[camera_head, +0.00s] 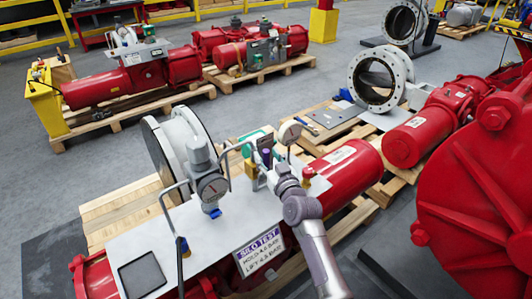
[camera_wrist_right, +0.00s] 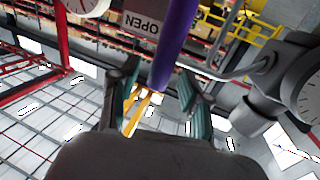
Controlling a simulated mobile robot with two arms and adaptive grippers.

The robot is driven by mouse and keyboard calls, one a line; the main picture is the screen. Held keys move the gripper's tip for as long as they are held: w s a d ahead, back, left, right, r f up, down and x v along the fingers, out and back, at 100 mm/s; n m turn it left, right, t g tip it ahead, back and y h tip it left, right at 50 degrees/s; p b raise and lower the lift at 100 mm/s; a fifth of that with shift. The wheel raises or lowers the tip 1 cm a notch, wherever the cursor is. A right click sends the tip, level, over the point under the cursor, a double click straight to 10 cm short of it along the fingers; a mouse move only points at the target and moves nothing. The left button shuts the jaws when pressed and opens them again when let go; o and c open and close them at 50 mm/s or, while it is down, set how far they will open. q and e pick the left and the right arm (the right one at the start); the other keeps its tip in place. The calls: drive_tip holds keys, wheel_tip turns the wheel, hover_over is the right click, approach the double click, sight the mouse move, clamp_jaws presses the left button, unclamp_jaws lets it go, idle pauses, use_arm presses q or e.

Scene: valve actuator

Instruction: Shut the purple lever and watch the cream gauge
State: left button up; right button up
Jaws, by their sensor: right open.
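The purple lever (camera_wrist_right: 176,45) runs down from the top of the right wrist view, its lower end between my right gripper's (camera_wrist_right: 158,92) two fingers. The fingers are apart; contact with the lever cannot be told. In the head view my right gripper (camera_head: 268,172) is at the valve fittings on the near actuator, hiding part of them; the purple lever (camera_head: 266,157) shows just behind it. My left gripper is out of view.
A red actuator (camera_head: 343,178) with a grey plate (camera_head: 140,240) lies on wooden pallets. A bent metal tube (camera_head: 168,207) rises near the grey gauge.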

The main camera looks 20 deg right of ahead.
drive_tip(key=shift+w, duration=0.8)
clamp_jaws()
